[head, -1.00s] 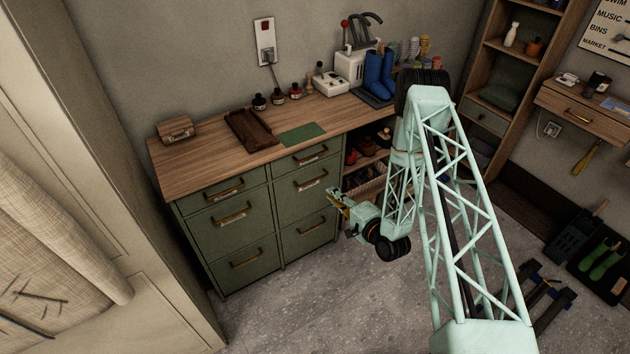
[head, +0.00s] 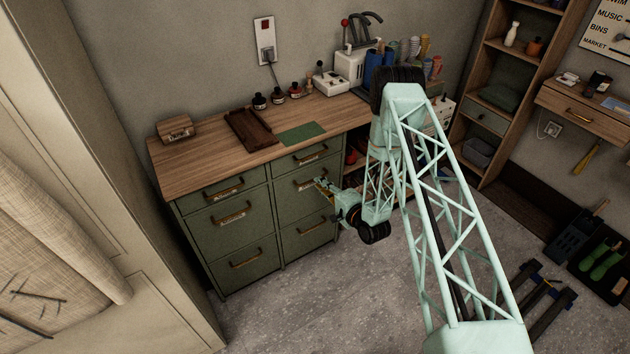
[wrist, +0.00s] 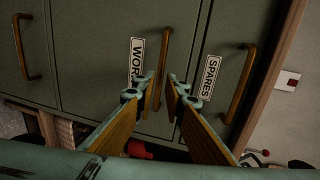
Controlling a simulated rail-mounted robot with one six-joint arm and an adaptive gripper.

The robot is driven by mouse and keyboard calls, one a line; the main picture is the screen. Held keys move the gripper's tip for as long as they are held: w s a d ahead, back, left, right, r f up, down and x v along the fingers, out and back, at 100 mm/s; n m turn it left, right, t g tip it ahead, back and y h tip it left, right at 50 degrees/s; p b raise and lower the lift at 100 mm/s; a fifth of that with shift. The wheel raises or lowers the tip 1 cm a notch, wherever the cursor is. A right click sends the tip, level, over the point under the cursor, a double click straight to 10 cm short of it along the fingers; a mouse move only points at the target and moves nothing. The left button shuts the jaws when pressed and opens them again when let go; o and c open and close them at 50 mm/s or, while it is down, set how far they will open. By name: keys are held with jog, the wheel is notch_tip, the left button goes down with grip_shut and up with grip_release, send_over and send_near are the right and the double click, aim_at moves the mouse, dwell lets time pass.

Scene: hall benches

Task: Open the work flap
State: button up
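The work flap (head: 294,198) is the green middle front in the right-hand column of the cabinet. In the wrist view the flap (wrist: 95,50) bears a WORK label (wrist: 137,60), partly hidden by a finger. Its brass bar handle (wrist: 165,55) runs between my gripper's fingertips (wrist: 162,82). The fingers are open on either side of the handle, with a gap showing on both sides. In the head view my gripper (head: 321,185) is in front of this flap, close to its handle. The flap looks shut.
The SPARES drawer (wrist: 228,60) and its handle lie beside the flap, just under the wooden worktop (head: 215,155). Another green front (head: 308,235) lies below the flap. An open shelf section stands to the right, partly behind my arm. The floor (head: 300,305) in front is clear.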

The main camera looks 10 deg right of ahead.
aim_at(299, 181)
jog(key=shift+x, duration=2.35)
grip_shut()
jog(key=shift+s, duration=0.2)
